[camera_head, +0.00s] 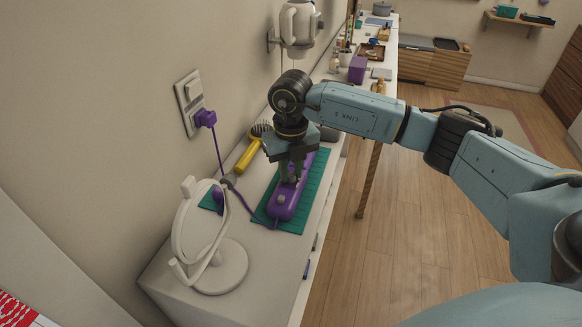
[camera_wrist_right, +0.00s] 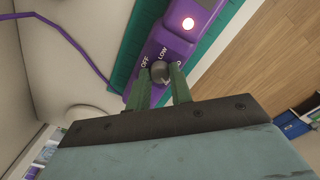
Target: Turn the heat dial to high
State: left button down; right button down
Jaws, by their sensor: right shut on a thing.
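A long purple appliance (camera_head: 282,207) lies on a teal mat (camera_head: 318,180) on the white counter. The right wrist view shows its purple body (camera_wrist_right: 172,42) with a lit round lamp near the top. Below the lamp is a small grey heat dial (camera_wrist_right: 160,70), with OFF printed at its left and LOW above it. A third label at its right is partly hidden by a finger. My right gripper (camera_head: 290,178) points down over the appliance, its two green fingers (camera_wrist_right: 160,76) shut on the dial from both sides. The dial's exact setting is hard to tell. My left gripper is out of view.
A white round mirror (camera_head: 222,268) stands near the appliance's front end. A yellow-handled brush (camera_head: 247,157) lies at the wall side. A purple plug (camera_head: 205,118) sits in the wall socket, its cord hanging to the counter. Open floor lies right of the counter.

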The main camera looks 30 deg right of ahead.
aim_at(291, 175)
jog(key=shift+m, duration=0.5)
jog(key=c, duration=1.2)
grip_release()
jog(key=shift+c, duration=0.2)
notch_tip(291, 175, up, 14)
jog(key=shift+f, duration=0.25)
jog(key=shift+s+f, duration=0.1)
